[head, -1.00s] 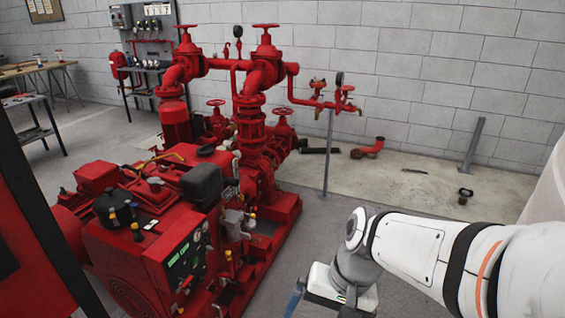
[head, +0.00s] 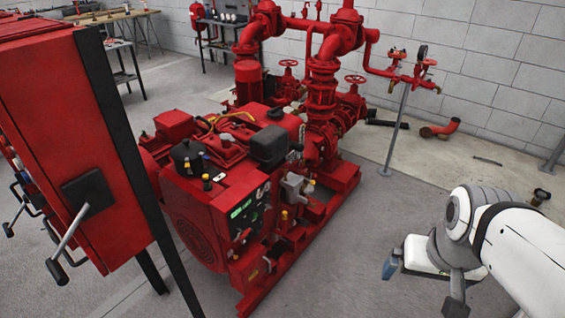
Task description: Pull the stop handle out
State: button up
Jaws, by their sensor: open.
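The red pump engine (head: 205,220) stands left of centre in the head view. Its dark control panel (head: 248,212), with small gauges and a green display, faces the front right. I cannot tell for sure which small part is the stop handle; small knobs and levers sit on and below the panel. My gripper (head: 390,268) is at the lower right, over the floor, apart from the engine. A blue finger part shows; the rest is partly hidden by its own body. It is open, and nothing shows in it.
Red pipework (head: 325,90) rises behind the engine. A grey post (head: 398,130) supports a side pipe. The grey floor (head: 340,255) between engine and gripper is clear.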

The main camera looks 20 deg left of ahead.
aim_at(247, 231)
jog(key=z, duration=0.25)
jog(key=k, duration=0.95)
jog(key=u, duration=0.65)
jog(key=i, duration=1)
jog(key=u, duration=0.1)
